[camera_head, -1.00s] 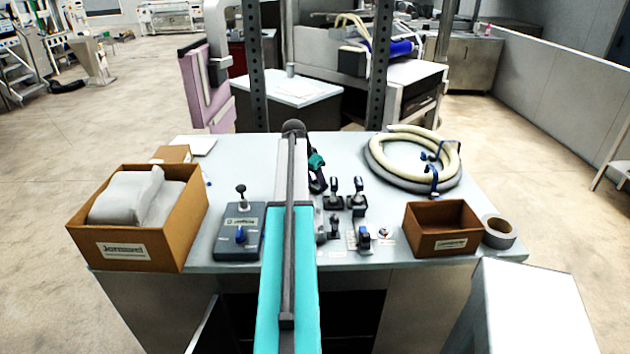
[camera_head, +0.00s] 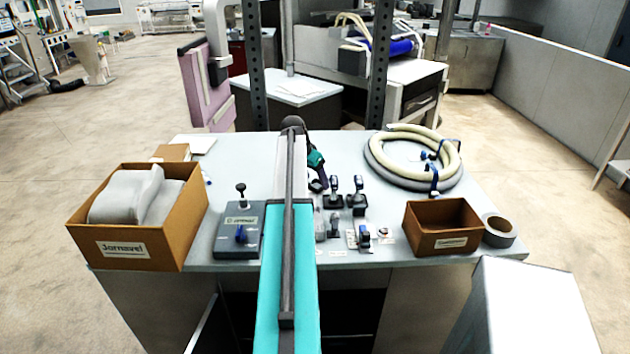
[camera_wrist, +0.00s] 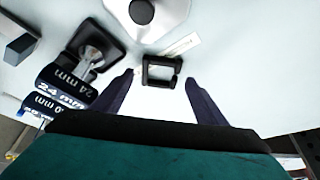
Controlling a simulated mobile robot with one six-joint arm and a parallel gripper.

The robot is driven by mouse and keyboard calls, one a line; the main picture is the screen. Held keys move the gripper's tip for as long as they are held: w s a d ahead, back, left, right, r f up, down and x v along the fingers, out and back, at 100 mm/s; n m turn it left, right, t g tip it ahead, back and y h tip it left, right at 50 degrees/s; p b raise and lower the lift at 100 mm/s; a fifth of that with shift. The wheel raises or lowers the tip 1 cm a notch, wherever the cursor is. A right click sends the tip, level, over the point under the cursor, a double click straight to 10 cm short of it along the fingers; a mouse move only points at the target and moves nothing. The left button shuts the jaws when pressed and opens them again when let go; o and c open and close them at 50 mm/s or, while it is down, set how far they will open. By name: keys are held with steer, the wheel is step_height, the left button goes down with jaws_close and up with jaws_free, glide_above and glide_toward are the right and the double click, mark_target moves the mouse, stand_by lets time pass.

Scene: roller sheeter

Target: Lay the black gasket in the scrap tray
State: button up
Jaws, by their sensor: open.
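In the wrist view a small black square frame (camera_wrist: 162,71), which looks like the gasket, lies on the pale tabletop. My gripper (camera_wrist: 160,78) is open, with one dark finger on each side of it and a gap to each. The frame is not clamped. In the head view my gripper (camera_head: 318,185) is low over the middle of the table, partly hidden behind my arm, and I cannot make out the gasket there. I cannot tell which container is the scrap tray; a small open brown box (camera_head: 443,243) with a label stands at the right.
Dark fittings marked in mm (camera_wrist: 68,84) stand left of the fingers. A silver plate with a dark knob (camera_wrist: 142,11) is beyond. A large box (camera_head: 125,250), a grey control box (camera_head: 240,222), a tape roll (camera_head: 499,231) and a coiled hose (camera_head: 378,175) also occupy the table.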

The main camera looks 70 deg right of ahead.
steer(key=b+v, duration=0.2)
steer(key=v, duration=0.9)
steer(key=shift+r, duration=0.1)
stand_by(0.4)
steer(key=shift+o, duration=1.1)
steer(key=a+f+n+h+b, duration=0.1)
steer(key=a+b, duration=0.5)
steer(key=b, duration=0.8)
steer(key=shift+w+f+n+h, duration=0.35)
steer(key=shift+n+h, duration=0.25)
steer(key=shift+h, duration=0.8)
steer(key=shift+d, duration=0.1)
